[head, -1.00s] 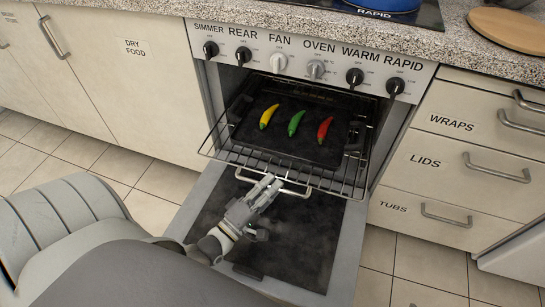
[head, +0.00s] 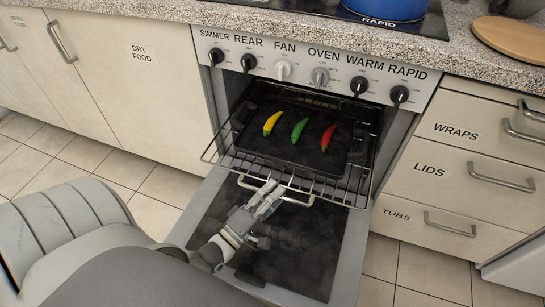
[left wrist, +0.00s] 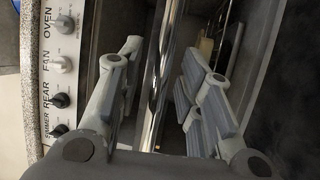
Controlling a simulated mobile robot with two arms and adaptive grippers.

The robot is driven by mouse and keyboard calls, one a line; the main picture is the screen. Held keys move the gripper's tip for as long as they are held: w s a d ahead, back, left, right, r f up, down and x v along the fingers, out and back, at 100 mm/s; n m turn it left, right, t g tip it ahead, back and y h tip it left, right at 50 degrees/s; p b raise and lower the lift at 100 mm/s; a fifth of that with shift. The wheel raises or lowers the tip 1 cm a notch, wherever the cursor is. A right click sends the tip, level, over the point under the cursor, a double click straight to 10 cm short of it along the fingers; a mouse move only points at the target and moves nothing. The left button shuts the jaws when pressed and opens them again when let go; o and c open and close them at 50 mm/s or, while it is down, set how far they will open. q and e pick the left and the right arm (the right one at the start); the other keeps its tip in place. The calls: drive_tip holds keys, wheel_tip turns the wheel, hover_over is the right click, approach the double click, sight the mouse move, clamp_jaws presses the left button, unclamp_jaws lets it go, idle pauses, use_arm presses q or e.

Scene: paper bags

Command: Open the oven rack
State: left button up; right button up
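The oven rack (head: 335,190) is a wire rack that sticks part way out of the oven, above the lowered oven door (head: 307,250). A curved silver handle (head: 297,202) is at its front edge. A dark tray (head: 285,151) on the rack holds a yellow pepper (head: 271,123), a green pepper (head: 299,130) and a red pepper (head: 327,138). My left gripper (head: 268,190) is at the handle. In the left wrist view, a shiny bar (left wrist: 160,80) runs between its two separated fingers, with gaps visible on both sides. My right gripper is not in view.
The oven's knob panel (head: 315,70) is above the opening. Drawers (head: 455,180) are close on the right, and a cupboard (head: 130,90) is on the left. A blue pot (head: 385,8) stands on the hob. Tiled floor (head: 170,185) is clear left of the door.

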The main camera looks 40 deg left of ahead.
use_arm(q)
drive_tip(key=v, duration=1.2)
drive_tip(key=shift+f, duration=0.1)
